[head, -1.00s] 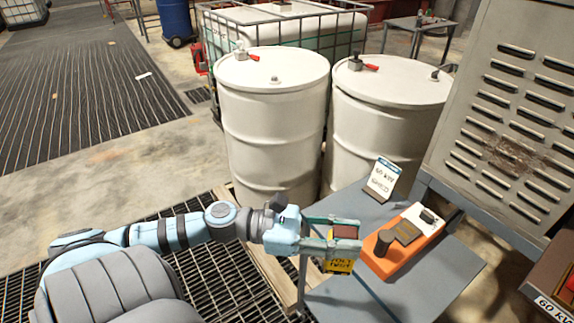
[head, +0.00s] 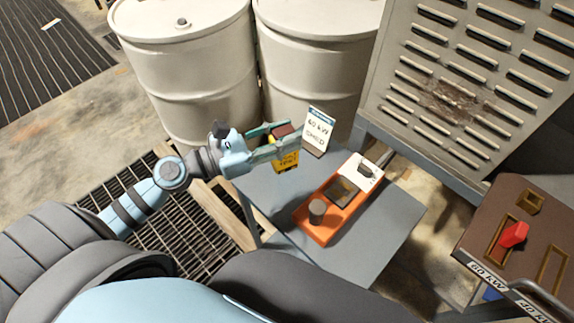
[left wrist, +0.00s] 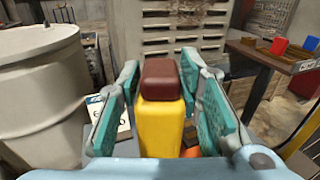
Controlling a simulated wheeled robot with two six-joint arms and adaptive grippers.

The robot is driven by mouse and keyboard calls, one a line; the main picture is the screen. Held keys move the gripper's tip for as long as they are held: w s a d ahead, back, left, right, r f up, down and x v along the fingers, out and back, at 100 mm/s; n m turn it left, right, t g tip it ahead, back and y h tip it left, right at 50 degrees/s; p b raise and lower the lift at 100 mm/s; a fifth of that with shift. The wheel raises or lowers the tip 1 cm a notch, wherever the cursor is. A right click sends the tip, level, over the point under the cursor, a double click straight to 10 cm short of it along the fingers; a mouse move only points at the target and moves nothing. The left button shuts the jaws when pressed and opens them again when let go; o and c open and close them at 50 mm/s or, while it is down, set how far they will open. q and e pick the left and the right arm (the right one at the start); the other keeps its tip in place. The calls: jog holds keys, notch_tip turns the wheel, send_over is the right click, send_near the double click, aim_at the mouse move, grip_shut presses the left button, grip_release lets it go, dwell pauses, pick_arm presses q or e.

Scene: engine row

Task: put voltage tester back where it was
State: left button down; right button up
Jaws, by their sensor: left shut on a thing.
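The voltage tester (head: 286,161) is a yellow block with a dark red-brown top and black lettering on its side. My left gripper (head: 284,142) is shut on it and holds it upright, above the far left part of the grey table (head: 268,205). In the left wrist view the tester (left wrist: 161,122) stands between the two teal fingers. An orange tray (head: 320,232) lies on the table, to the right of and nearer than the tester. It holds a dark cylinder (head: 317,211), has a dark recess (head: 345,190) in its middle and a white part at its far end. My right gripper is not in view.
A "60 kW SHED" card (head: 318,132) stands just right of the gripper. White drums (head: 185,70) stand behind the table. A louvred grey cabinet (head: 450,100) rises at the back right. A brown panel with a red lever (head: 514,235) is at the right.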

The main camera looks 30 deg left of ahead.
pick_arm(q)
jog(key=w+a+r+n+t+y+p, duration=0.2)
jog(key=a+r+n+t+y, duration=0.15)
jog(key=r+y, duration=0.2)
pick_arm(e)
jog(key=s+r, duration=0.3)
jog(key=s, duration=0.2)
pick_arm(q)
notch_tip(320, 180, down, 20)
jog(key=w+b, duration=0.1)
jog(key=b, duration=0.8)
jog(key=shift+w+f+b, duration=0.25)
jog(key=shift+w+b, duration=0.05)
jog(key=shift+w, duration=0.05)
jog(key=c, duration=1.5)
grip_release()
jog(key=shift+f, duration=0.15)
jog(key=shift+c, duration=0.2)
jog(key=o, duration=0.4)
jog(key=shift+w, duration=0.1)
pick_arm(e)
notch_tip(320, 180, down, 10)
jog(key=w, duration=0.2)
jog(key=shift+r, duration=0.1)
